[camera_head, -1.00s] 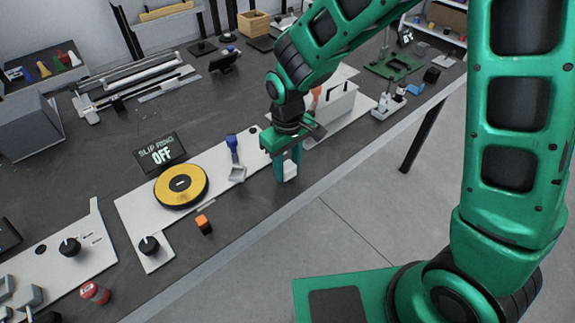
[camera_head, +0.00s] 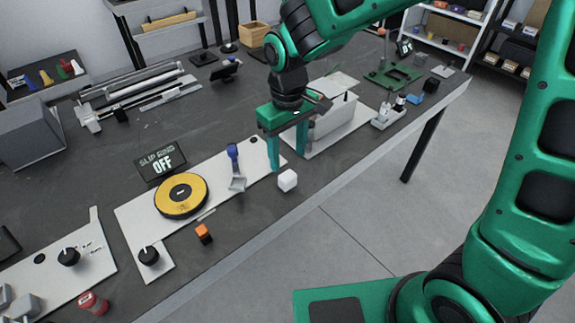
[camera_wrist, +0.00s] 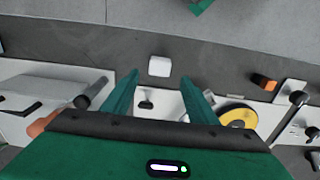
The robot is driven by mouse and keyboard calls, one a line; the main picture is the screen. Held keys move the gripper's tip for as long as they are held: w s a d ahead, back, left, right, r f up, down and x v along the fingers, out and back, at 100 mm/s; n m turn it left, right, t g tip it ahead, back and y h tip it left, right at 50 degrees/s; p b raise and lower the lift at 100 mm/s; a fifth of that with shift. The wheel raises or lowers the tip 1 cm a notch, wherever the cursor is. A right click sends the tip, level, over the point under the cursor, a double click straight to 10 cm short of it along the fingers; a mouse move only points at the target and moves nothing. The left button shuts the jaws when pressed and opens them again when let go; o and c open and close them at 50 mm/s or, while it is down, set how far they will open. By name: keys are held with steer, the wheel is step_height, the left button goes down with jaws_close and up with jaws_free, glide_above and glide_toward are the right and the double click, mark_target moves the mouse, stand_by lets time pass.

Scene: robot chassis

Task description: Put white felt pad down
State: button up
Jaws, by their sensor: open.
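The white felt pad (camera_head: 287,180) is a small white block lying on the dark bench top near its front edge. In the wrist view the white pad (camera_wrist: 159,66) lies beyond my fingertips, on the dark surface. My green gripper (camera_head: 286,162) is open and empty, above the bench just behind and beside the pad. In the wrist view my gripper (camera_wrist: 158,82) shows two fingers spread wide with nothing between them.
A yellow disc (camera_head: 181,195) on a white plate stands left, with a blue-handled lever (camera_head: 233,160) beside it. An orange block (camera_head: 203,233) sits near the front edge. A white box (camera_head: 335,118) stands right of my gripper. Dark bench around the pad is clear.

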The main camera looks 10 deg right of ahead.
steer(key=shift+r, duration=1.55)
steer(key=s+d+r+m, duration=0.2)
steer(key=d+m, duration=0.1)
steer(key=d, duration=0.9)
steer(key=s+d+r+m, duration=0.2)
steer(key=s+d+m, duration=0.1)
steer(key=d, duration=0.8)
steer(key=s+d+m, duration=0.7)
steer(key=s+d, duration=0.5)
steer(key=s, duration=0.4)
steer(key=shift+d+f, duration=0.15)
steer(key=shift+f, duration=0.05)
steer(key=shift+w, duration=0.1)
